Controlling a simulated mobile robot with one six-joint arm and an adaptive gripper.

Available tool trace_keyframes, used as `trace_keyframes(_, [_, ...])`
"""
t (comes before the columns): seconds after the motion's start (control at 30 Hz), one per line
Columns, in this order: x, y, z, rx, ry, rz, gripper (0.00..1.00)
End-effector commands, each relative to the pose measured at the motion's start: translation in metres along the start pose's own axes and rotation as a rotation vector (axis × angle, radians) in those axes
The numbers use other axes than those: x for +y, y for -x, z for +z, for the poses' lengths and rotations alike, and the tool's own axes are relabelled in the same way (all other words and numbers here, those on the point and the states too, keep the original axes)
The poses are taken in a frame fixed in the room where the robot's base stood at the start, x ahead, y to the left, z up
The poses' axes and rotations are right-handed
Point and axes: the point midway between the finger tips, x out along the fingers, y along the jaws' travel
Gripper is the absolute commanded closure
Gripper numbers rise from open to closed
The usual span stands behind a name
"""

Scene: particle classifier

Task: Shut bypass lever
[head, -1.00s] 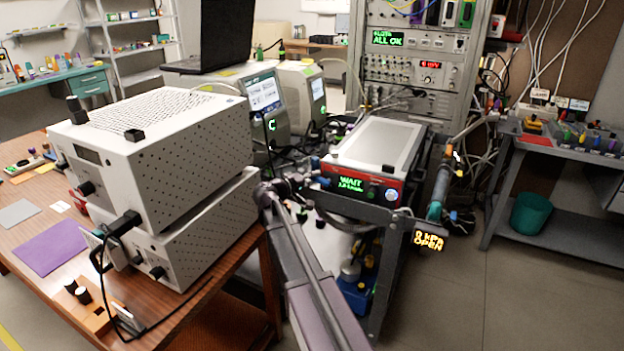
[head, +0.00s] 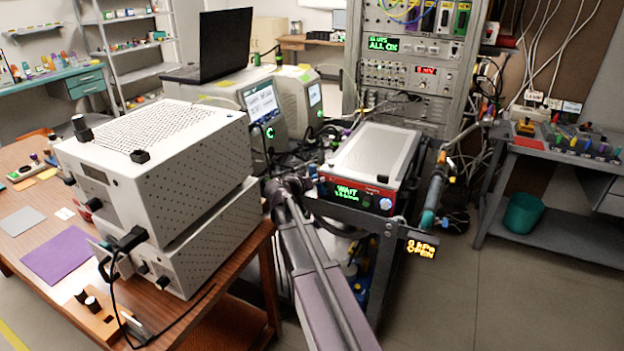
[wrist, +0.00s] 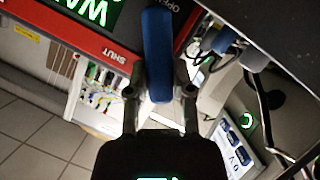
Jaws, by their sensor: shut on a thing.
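The blue bypass lever (wrist: 158,45) runs up and down in the middle of the wrist view. My gripper (wrist: 160,82) is shut on its lower end, with one finger on each side. Behind it is a red panel (wrist: 60,45) with the word SHUT left of the lever and OPEN near its upper part, partly cut off. In the head view, my gripper (head: 293,184) is at the left side of the red-fronted unit (head: 366,195), whose green display reads WAIT. My arm hides most of the lever there.
White perforated boxes (head: 165,150) stand on the wooden table (head: 45,290) left of my arm. Grey instruments (head: 265,105) and a laptop (head: 222,45) are behind. A rack (head: 410,70) stands beyond the unit. The floor (head: 510,300) at right is clear.

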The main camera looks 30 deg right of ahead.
Motion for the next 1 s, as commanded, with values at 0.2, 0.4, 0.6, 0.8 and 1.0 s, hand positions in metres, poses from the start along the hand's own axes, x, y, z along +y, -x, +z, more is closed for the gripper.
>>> trace_keyframes(0.2, [0.015, -0.001, 0.002, -0.004, -0.191, -0.072, 1.00])
trace_keyframes(0.4, [0.021, -0.002, 0.005, -0.004, -0.349, -0.138, 1.00])
trace_keyframes(0.6, [0.025, -0.003, 0.007, -0.006, -0.463, -0.185, 1.00])
trace_keyframes(0.8, [0.027, -0.004, 0.008, -0.006, -0.523, -0.210, 1.00])
trace_keyframes(1.0, [0.027, -0.004, 0.008, -0.006, -0.540, -0.218, 1.00])
